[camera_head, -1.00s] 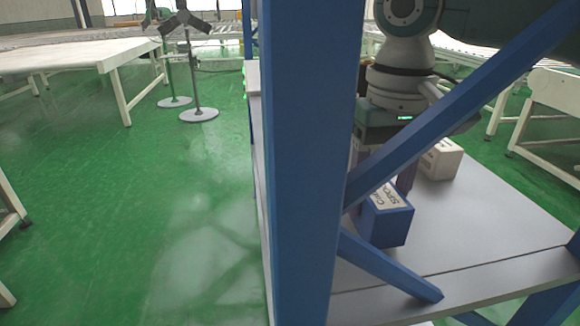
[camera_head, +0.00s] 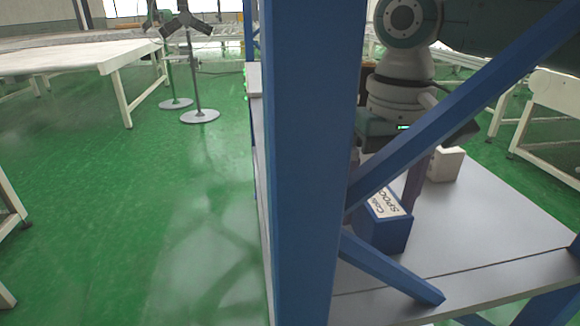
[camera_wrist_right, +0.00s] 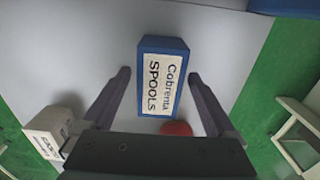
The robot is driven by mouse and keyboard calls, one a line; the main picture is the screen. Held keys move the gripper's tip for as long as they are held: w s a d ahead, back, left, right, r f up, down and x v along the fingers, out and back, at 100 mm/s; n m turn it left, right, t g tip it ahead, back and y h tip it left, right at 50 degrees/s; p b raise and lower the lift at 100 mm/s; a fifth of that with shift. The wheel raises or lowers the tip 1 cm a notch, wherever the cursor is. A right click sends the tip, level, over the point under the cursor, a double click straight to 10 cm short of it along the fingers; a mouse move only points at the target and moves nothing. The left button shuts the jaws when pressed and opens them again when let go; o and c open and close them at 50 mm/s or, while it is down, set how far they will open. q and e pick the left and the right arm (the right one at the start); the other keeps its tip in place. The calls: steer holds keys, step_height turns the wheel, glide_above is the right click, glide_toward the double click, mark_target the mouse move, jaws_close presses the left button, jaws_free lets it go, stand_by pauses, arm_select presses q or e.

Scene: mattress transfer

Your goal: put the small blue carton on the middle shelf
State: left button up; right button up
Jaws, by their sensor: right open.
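The small blue carton (camera_head: 386,236), with a white label on top, appears to rest on the grey shelf board (camera_head: 480,220) of a blue-framed rack. My right gripper (camera_head: 398,187) is over it from above, partly hidden by the rack's diagonal brace. In the right wrist view the carton (camera_wrist_right: 162,78) lies between my open right fingers (camera_wrist_right: 160,74), with a gap on each side. My left gripper is out of view.
A thick blue post (camera_head: 308,160) and diagonal brace (camera_head: 465,105) stand in front of the shelf. A white box (camera_head: 446,164) sits farther back on it. A red round thing (camera_wrist_right: 176,128) shows in the wrist view. The shelf's right side is bare.

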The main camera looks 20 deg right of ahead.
mark_target(379, 198)
step_height(379, 198, up, 12)
steer(key=p, duration=0.2)
steer(key=shift+r, duration=0.1)
stand_by(0.4)
